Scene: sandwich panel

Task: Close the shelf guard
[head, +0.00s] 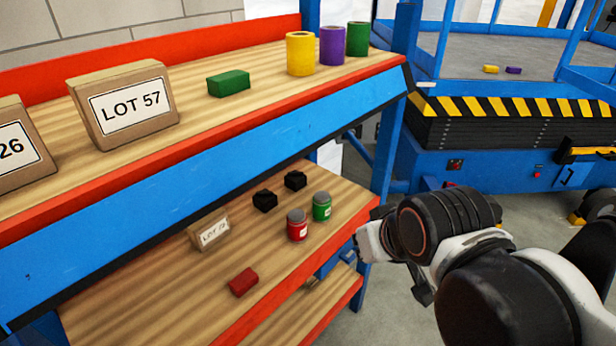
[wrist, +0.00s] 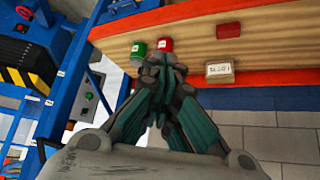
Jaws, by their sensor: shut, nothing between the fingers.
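The shelf guard (head: 205,178) is a long blue panel with a black lower edge. It runs along the front of the upper shelf (head: 195,105), slanting outward and down below the red front edge, so the goods above stand uncovered. My gripper (head: 366,242) is at the right end of the rack, lower than the guard and apart from it, beside the lower shelf's front corner. Its fingers are mostly hidden by the wrist in the head view. In the wrist view my gripper (wrist: 160,62) has its fingertips together, with nothing held. The guard is not clearly identifiable there.
Boxes, a green block (head: 228,83) and several coloured rolls stand on the upper shelf. The lower shelf (head: 180,275) holds red and green jars (head: 297,225), black pieces, a red block and a small box. A blue lift platform (head: 500,150) stands at right. Floor shows between.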

